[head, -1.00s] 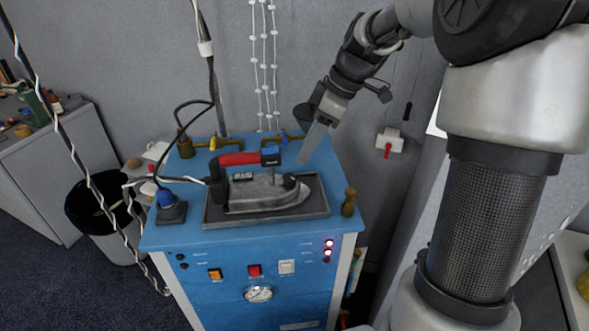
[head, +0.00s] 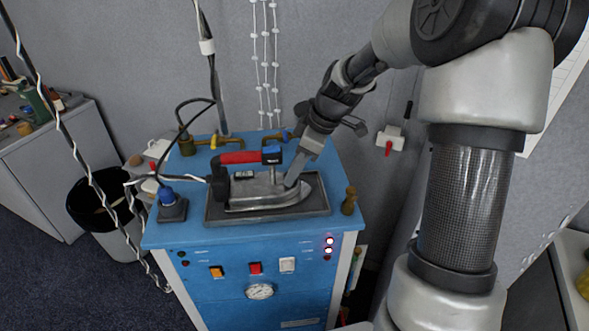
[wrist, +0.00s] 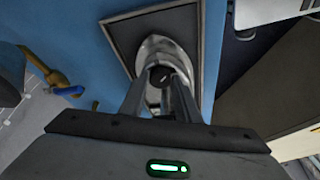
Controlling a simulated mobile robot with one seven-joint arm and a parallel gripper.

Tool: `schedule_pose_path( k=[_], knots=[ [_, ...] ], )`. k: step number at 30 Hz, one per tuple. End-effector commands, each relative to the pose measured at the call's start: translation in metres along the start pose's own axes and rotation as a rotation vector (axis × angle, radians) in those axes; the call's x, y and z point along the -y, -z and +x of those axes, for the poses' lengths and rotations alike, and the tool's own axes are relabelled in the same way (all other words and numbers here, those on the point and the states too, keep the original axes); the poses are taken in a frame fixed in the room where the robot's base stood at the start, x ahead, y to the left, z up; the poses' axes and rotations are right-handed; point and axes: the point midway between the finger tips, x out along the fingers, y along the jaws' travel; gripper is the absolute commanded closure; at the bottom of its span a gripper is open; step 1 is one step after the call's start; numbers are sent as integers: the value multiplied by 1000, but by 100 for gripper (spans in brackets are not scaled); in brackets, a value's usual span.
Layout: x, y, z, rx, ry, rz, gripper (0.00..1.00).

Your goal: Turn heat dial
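The iron (head: 265,190) has a red handle and a grey metal body and lies on a dark tray (head: 222,216) on the blue cabinet. In the wrist view its rounded silver end (wrist: 160,46) points away from my gripper. The dark round heat dial (wrist: 160,76) sits on the iron's top and shows between my fingertips. My gripper (head: 291,181) points down at the iron; in the head view its fingers hide the dial. In the wrist view my gripper (wrist: 160,88) is open, with one finger on each side of the dial; contact is not clear.
Brass valves (head: 218,141) stand at the back of the cabinet top. A wooden peg (head: 349,201) stands right of the tray, and a blue-topped fitting (head: 170,203) stands left. The cabinet front (head: 215,292) has switches and a gauge.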

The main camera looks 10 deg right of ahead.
Motion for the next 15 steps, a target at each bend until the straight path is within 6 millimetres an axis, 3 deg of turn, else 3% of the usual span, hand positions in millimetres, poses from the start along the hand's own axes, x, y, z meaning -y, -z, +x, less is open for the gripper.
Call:
schedule_pose_path(
  k=[1,4,15],
  knots=[
    [0,0,0,0,0,0,80],
    [0,0,0,0,0,0,96],
    [1,-1,1,-2,-31,69,96]
  ],
)
